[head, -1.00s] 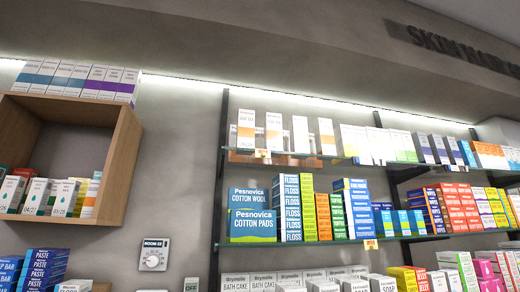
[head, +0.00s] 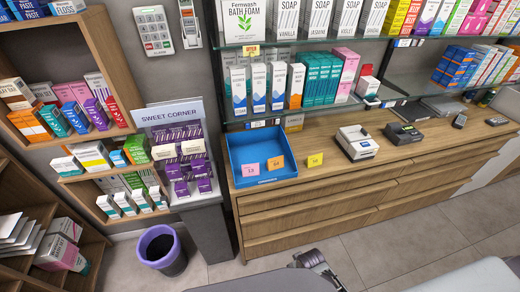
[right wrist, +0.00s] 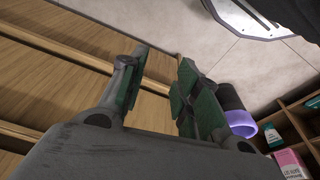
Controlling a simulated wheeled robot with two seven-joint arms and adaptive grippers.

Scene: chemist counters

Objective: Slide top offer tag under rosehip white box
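Several small tags show in the head view. White boxes (head: 238,90) stand on the lower glass shelf; the name rosehip cannot be read on any box. My right gripper (right wrist: 158,82) is open and empty in the right wrist view, facing the drawer fronts and floor. My left gripper cannot be made out.
A wooden counter (head: 440,165) with drawers carries a white device (head: 357,143) and a dark terminal (head: 404,133). A purple bin (head: 161,249) stands on the floor, beside the sweet corner display (head: 185,150). Wooden shelves (head: 55,165) fill the left. The floor before the drawers is largely clear.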

